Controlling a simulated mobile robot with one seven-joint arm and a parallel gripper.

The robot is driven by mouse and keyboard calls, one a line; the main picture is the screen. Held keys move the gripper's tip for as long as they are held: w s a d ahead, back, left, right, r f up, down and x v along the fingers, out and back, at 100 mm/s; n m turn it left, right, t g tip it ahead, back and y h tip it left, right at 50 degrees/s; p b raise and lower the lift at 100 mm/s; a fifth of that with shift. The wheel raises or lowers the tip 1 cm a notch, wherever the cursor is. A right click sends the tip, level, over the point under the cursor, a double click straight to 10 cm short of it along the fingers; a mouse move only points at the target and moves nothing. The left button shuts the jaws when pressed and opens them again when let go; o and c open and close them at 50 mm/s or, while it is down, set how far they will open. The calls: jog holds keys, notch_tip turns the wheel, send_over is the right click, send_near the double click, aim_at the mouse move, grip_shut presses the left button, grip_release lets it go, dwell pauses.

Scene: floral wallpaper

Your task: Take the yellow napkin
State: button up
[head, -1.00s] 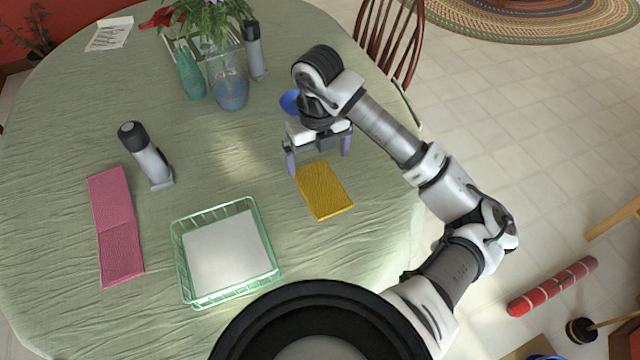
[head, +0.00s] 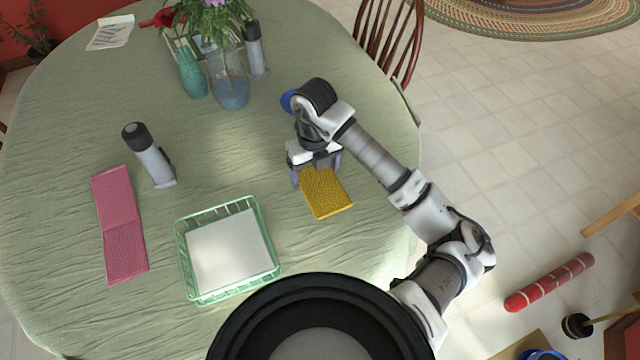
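The yellow napkin (head: 327,194) lies folded on the green cloth of the round table, right of the basket. My gripper (head: 317,181) is low at the napkin's far end. Its two purple-grey fingers stand apart, one on each side of the napkin's far edge. The gripper body hides the far edge, so contact with the napkin cannot be told.
A green wire basket (head: 181,262) with a white lining stands front left of the napkin. A pink napkin (head: 119,225) and a grey-black bottle (head: 149,155) are further left. A glass vase (head: 230,90) with flowers and a teal bottle (head: 192,74) stand at the back.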

jog(key=c, duration=0.5)
jog(key=shift+r, duration=0.1)
jog(key=shift+c, duration=0.2)
